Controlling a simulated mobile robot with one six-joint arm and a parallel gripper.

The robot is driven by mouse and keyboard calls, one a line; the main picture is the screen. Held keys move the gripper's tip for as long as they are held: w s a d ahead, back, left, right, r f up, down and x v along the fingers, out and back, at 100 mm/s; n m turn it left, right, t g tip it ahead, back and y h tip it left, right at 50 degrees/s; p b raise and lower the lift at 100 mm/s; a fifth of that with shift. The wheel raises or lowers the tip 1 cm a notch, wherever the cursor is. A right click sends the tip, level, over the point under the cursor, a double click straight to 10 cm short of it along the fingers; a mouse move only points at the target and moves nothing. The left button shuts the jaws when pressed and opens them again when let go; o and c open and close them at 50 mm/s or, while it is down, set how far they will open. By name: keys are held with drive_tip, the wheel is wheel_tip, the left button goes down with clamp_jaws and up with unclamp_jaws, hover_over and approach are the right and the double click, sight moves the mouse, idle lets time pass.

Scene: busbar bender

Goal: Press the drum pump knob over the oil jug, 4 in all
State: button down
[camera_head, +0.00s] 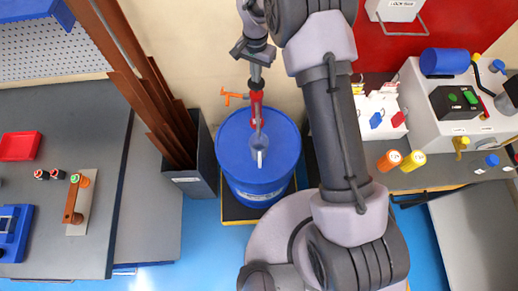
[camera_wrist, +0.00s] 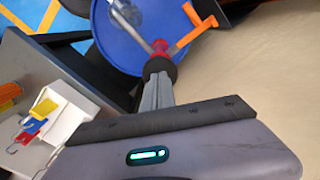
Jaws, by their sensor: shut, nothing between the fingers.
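The blue drum (camera_head: 285,150) stands upright, and its round lid also shows in the wrist view (camera_wrist: 110,45). On it is the red pump (camera_head: 256,108) with an orange lever (camera_head: 232,96) pointing left. The red knob (camera_wrist: 160,47) shows just beyond my fingertips in the wrist view. A clear jug with a pale handle (camera_head: 260,158) appears over the front of the lid, below the pump spout. My gripper (camera_head: 256,84) is shut and empty, pointing down at the top of the pump; its fingers (camera_wrist: 158,75) are together there. Whether they touch the knob is unclear.
A grey bin (camera_head: 200,165) with brown bars stands close left of the drum. A grey workbench (camera_head: 60,110) is farther left. The wall is close behind the drum.

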drive_tip(key=shift+f+b, duration=0.4)
drive_tip(key=shift+f, duration=0.6)
drive_tip(key=shift+r, duration=0.1)
drive_tip(key=shift+r+p, duration=2)
drive_tip(key=shift+r, duration=1.55)
drive_tip(key=shift+f, duration=0.25)
drive_tip(key=shift+f+b, duration=2.55)
drive_tip(key=shift+f, duration=0.9)
drive_tip(key=shift+r, duration=0.15)
